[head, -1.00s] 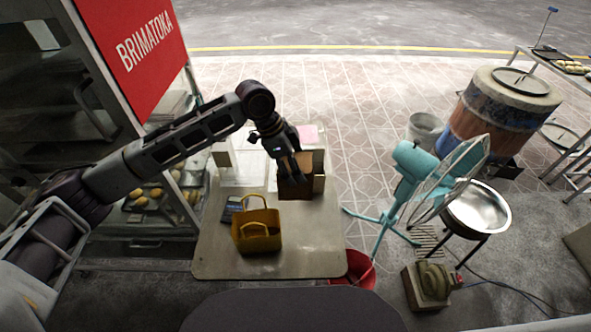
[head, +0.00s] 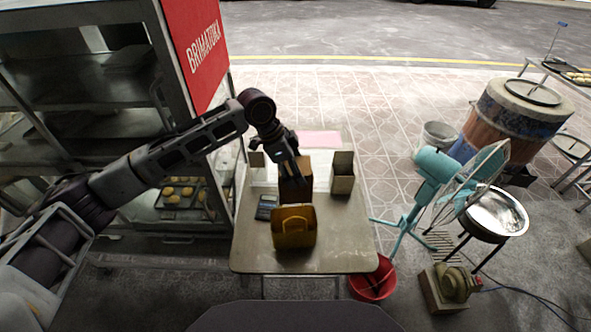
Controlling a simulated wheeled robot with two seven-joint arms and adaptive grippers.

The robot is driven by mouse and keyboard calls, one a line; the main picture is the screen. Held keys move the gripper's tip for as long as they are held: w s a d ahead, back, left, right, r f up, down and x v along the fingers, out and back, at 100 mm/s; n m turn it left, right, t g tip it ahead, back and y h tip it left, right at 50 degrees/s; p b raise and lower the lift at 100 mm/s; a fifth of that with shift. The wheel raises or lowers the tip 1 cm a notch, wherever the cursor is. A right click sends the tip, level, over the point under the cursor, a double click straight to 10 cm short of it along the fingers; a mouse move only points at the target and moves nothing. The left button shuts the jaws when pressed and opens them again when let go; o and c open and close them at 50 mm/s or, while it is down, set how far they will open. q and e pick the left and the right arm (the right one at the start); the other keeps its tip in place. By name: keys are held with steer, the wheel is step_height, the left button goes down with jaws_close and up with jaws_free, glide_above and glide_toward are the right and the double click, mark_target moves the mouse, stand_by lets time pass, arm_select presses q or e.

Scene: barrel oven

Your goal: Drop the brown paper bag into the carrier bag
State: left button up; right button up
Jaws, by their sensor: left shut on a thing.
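The brown paper bag (head: 301,186) is held upright in my left gripper (head: 291,178), whose fingers are closed at its top. It is just behind the mustard-yellow carrier bag (head: 294,238) in the picture and partly overlaps its upper edge. I cannot tell how high it is held above the table. The carrier bag stands upright near the front of the table (head: 346,240), with its handle loop facing me. Its inside is mostly hidden. My right gripper is out of view.
An open brown box-like holder (head: 343,174) stands right of the held bag. A dark calculator-like device (head: 266,206) lies at the left. A glass display case (head: 130,130) borders the table's left; a teal fan (head: 436,180) and red bucket (head: 372,279) stand right.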

arm_select(q)
steer(key=shift+s+a, duration=0.15)
steer(key=shift+a, duration=0.2)
steer(key=shift+d, duration=0.2)
steer(key=shift+a+f, duration=0.15)
steer(key=shift+f, duration=0.05)
steer(key=shift+f+b, duration=0.3)
steer(key=shift+f, duration=0.25)
steer(key=shift+f+b, duration=1)
steer(key=shift+b, duration=0.2)
steer(key=shift+f, duration=1.15)
steer(key=shift+f+b, duration=0.75)
steer(key=shift+f, duration=2.25)
